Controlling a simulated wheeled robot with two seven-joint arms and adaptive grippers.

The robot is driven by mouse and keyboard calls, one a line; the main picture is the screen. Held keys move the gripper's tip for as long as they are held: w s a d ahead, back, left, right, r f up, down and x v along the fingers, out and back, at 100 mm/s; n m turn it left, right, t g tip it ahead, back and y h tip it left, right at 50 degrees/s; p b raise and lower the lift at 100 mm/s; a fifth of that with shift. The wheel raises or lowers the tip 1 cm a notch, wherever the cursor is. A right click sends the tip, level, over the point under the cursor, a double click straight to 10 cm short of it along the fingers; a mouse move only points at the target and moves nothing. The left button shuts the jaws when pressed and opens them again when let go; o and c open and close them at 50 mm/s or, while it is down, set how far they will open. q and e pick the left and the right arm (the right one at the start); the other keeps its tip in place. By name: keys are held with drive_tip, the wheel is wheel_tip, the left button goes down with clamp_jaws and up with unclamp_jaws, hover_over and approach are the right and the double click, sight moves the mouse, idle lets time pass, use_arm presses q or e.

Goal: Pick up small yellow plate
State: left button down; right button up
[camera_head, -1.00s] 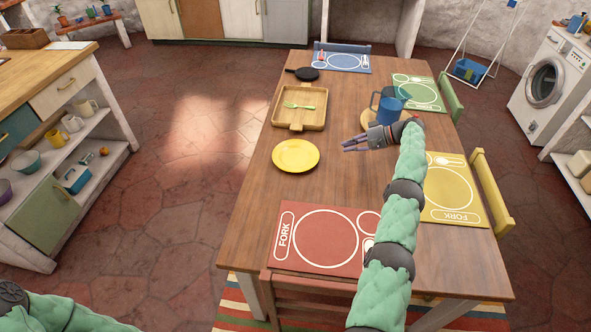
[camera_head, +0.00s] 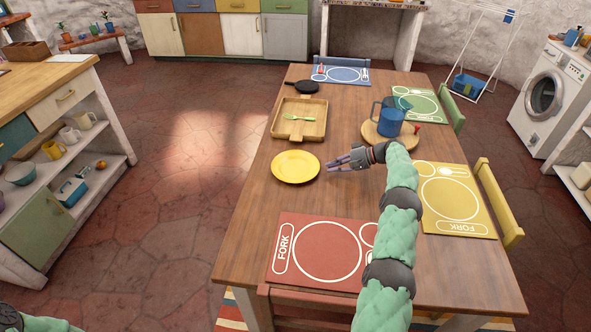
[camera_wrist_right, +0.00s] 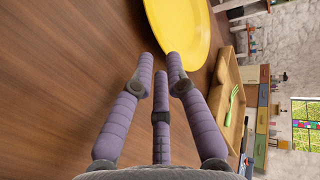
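The small yellow plate (camera_head: 296,167) lies flat on the wooden table, left of my right gripper (camera_head: 332,160) in the head view. In the right wrist view the plate (camera_wrist_right: 180,28) is just beyond the fingertips. My right gripper (camera_wrist_right: 162,68) has purple fingers pointing at the plate's near rim. The fingers are apart with nothing between them, and a gap to the plate shows in the head view. My left gripper is out of view; only a bit of my left arm shows at the bottom left.
A wooden tray (camera_head: 312,131) with a green fork (camera_head: 300,118) lies behind the plate. A blue pitcher (camera_head: 391,117) stands on a round board (camera_head: 372,137) behind my right wrist. A red placemat (camera_head: 291,274) lies in front. Bare table surrounds the plate.

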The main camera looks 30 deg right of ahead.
sight(322, 174)
drive_tip(key=b+x, duration=0.1)
drive_tip(key=x, duration=0.3)
drive_tip(key=shift+w+a+f+b, duration=0.15)
drive_tip(key=shift+a+b, duration=0.1)
drive_tip(key=shift+b, duration=0.1)
clamp_jaws()
drive_tip(key=shift+r, duration=0.2)
wheel_tip(322, 174, up, 18)
drive_tip(key=p, duration=0.6)
drive_tip(key=shift+p, duration=0.35)
